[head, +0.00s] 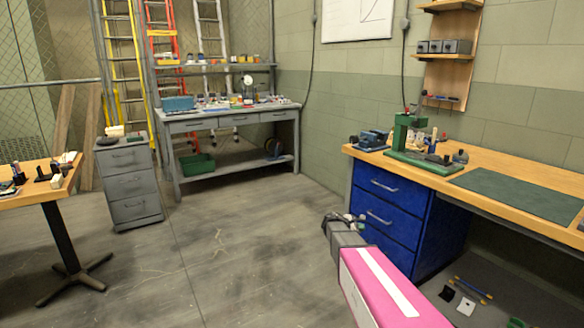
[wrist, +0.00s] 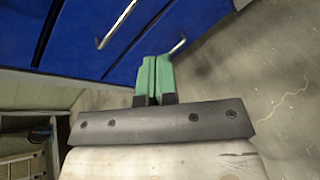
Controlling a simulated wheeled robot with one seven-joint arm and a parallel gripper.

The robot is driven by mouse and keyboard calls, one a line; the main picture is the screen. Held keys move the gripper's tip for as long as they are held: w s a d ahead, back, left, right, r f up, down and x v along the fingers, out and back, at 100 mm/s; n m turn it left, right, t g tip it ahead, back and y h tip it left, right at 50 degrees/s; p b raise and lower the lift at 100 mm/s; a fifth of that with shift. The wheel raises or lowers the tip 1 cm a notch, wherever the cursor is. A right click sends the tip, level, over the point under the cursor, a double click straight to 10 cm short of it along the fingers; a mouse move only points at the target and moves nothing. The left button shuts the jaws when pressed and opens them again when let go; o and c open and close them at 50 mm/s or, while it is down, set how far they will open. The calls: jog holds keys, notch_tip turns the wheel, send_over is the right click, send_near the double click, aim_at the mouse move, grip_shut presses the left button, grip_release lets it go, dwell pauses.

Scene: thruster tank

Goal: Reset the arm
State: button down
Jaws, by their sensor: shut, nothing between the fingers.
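My gripper (wrist: 154,80) shows in the wrist view with its two green fingers pressed together and nothing between them. It faces the blue drawer cabinet (wrist: 85,30) and the grey floor beside it. In the head view my arm, with a pink link, reaches in from the bottom right. Its far end (head: 345,222) is just in front of the blue drawer cabinet (head: 385,215). The fingers are too small to make out there.
A wooden workbench (head: 500,178) with a green press (head: 408,138) and a green mat (head: 530,190) stands at the right. A grey workbench (head: 235,115) and a grey drawer unit (head: 130,185) stand further back. A table (head: 45,190) is at the left. The middle floor is clear.

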jog(key=s+a+m+g+y, duration=0.1)
jog(key=s+a+m+y, duration=0.3)
jog(key=s, duration=0.6)
jog(key=s+a+f+m+g+y, duration=0.1)
jog(key=s+a+m+y, duration=0.3)
jog(key=s, duration=0.6)
jog(key=s+a+m+g+y, duration=0.2)
jog(key=s+a+m+y, duration=0.2)
jog(key=s+a+m, duration=0.3)
jog(key=s+m, duration=0.1)
jog(key=s, duration=0.2)
jog(key=shift+f+g+y, duration=0.3)
jog(key=shift+g, duration=0.1)
